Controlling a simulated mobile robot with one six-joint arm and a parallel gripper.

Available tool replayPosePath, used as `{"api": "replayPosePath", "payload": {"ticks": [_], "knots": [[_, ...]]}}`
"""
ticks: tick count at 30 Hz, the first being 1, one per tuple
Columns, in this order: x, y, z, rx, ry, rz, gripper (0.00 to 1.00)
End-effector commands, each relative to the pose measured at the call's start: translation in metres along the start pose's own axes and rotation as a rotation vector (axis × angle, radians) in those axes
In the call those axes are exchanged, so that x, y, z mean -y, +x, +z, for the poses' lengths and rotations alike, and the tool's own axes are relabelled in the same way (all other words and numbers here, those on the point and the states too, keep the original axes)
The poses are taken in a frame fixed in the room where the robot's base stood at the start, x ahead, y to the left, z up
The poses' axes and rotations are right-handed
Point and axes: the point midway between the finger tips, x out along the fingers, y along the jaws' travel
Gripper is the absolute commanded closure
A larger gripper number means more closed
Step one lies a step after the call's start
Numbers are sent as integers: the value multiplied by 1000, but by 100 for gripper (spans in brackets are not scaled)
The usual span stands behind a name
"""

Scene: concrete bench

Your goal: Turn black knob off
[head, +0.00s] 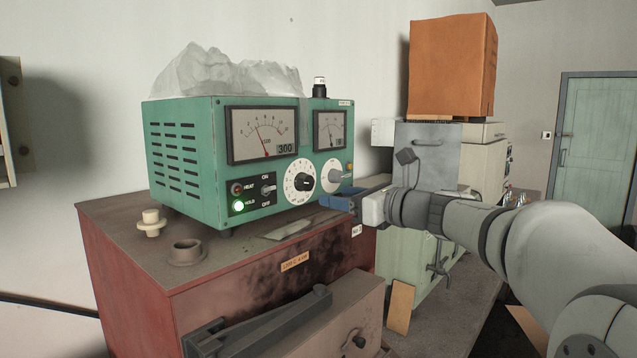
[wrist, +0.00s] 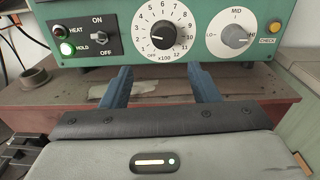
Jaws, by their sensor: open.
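The black knob (head: 304,181) sits at the centre of a round white numbered dial on the green instrument's front. In the wrist view the black knob (wrist: 165,35) has a pale pointer mark facing left, not at the OFF label at the dial's bottom. My gripper (head: 338,200) is in front of the panel's lower right. In the wrist view my gripper's blue fingers (wrist: 160,76) are open and empty, apart on either side below the dial. They do not touch the knob.
A grey knob (wrist: 236,36) with LO, MID and HI marks is right of the dial. An ON/OFF toggle (wrist: 100,37) and lit green HOLD lamp (wrist: 67,48) are left. A flat scrap (head: 290,229) lies on the red cabinet (head: 130,222) before the panel.

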Motion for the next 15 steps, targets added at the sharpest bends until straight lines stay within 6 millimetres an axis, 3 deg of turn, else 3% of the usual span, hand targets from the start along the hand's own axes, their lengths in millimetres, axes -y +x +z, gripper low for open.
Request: {"api": "replayPosePath", "payload": {"ticks": [5,15], "knots": [[6,14,11,38,51,-6,45],[6,66,13,34,47,-4,45]]}}
